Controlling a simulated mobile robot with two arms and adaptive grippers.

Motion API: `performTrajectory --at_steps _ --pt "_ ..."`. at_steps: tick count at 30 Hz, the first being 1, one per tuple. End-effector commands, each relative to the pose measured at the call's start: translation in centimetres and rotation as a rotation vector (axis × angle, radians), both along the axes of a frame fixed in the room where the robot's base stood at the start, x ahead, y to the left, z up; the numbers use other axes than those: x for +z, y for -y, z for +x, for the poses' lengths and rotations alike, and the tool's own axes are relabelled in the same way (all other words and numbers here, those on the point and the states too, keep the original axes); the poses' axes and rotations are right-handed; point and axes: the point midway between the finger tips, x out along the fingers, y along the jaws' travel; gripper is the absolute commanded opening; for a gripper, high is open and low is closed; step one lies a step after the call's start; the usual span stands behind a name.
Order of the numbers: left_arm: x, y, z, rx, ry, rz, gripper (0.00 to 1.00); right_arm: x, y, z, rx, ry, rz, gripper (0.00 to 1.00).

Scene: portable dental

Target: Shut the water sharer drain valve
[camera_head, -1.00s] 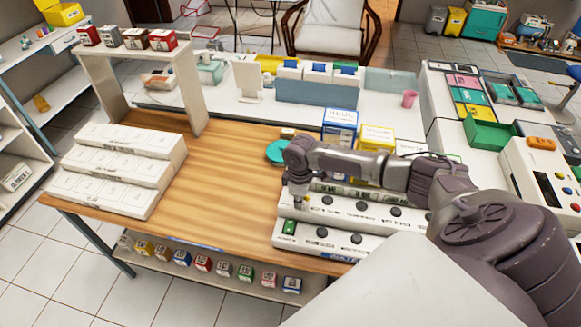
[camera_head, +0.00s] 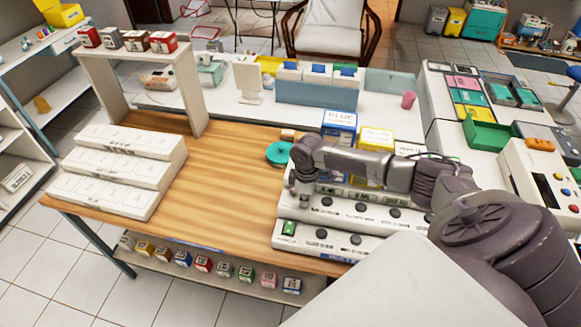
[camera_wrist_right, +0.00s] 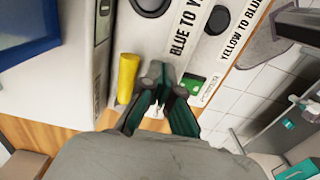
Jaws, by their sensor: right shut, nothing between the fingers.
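The water sharer (camera_head: 345,243) is a white stepped unit with black knobs and printed labels at the front right of the wooden table. In the right wrist view its panel reads "BLUE TO Y..." and "YELLOW TO BLUE" (camera_wrist_right: 243,30), with a green power switch (camera_wrist_right: 192,82). A yellow cylinder (camera_wrist_right: 128,78) stands out at its side, left of my fingers; I cannot tell whether it is the drain valve. My right gripper (camera_wrist_right: 167,82) is shut and empty, between the yellow cylinder and the green switch. In the head view my right gripper (camera_head: 303,196) is over the unit's left end.
A blue box (camera_head: 339,121) and a yellow box (camera_head: 376,138) stand behind the unit. A teal round thing (camera_head: 279,153) lies near its back left. A white stepped rack (camera_head: 120,170) stands at the table's left. The wooden table (camera_head: 220,190) is bare between them.

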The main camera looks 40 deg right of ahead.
Motion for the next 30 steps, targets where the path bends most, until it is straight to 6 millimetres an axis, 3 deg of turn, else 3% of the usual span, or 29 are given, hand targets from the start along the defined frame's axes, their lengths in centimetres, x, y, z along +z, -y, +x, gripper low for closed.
performTrajectory --at_steps 16,30 --pt "1.7 0.0 0.0 0.000 0.000 0.000 0.00 0.2 -1.2 -1.0 0.001 0.001 0.001 0.00" --pt "2.9 0.0 0.0 0.000 0.000 0.000 0.00 3.8 -1.2 -0.9 0.000 0.002 0.001 0.00"
